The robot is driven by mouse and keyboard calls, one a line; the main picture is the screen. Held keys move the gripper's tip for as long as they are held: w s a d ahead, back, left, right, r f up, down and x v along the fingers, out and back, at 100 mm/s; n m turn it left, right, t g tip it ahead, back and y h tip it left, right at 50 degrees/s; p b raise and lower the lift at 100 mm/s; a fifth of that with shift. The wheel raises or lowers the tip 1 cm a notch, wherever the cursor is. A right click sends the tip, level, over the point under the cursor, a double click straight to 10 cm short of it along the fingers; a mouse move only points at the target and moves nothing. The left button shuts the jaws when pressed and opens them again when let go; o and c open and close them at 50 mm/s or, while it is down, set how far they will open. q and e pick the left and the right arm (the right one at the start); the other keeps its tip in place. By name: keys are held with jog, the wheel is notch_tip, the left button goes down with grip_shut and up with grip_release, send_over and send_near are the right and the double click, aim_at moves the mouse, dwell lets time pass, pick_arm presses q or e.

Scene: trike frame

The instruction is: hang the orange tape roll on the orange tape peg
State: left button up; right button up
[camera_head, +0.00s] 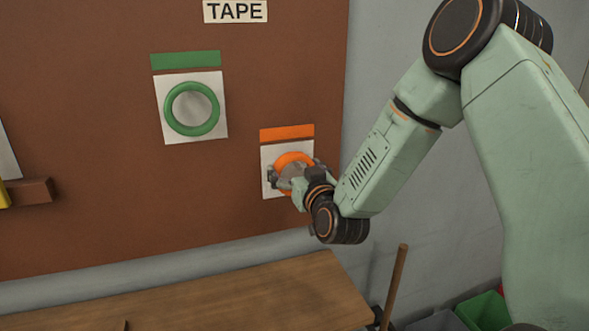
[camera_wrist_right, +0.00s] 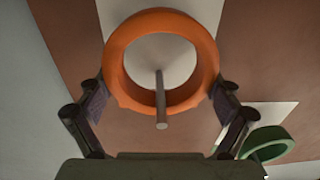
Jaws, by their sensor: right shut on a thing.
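The orange tape roll (camera_head: 294,158) is at the white panel under the orange strip on the brown board. My right gripper (camera_head: 290,177) is shut on it, with a finger at each side of the rim. In the right wrist view the orange tape roll (camera_wrist_right: 122,78) sits between the fingertips of the right gripper (camera_wrist_right: 160,98). The grey orange tape peg (camera_wrist_right: 161,115) runs through the roll's hole, and its tip sticks out toward the camera. The roll is around the peg; I cannot tell whether it rests on it. My left gripper is not in view.
A green tape roll (camera_head: 170,118) hangs on its white panel below a green strip, up and left. A TAPE sign (camera_head: 236,11) is above. A wooden bench top (camera_head: 240,295) lies below, with a wooden handle (camera_head: 394,285) and a green bin (camera_head: 484,312) at right.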

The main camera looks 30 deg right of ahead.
jog(key=o, duration=0.8)
jog(key=shift+o, duration=0.5)
jog(key=v, duration=1.2)
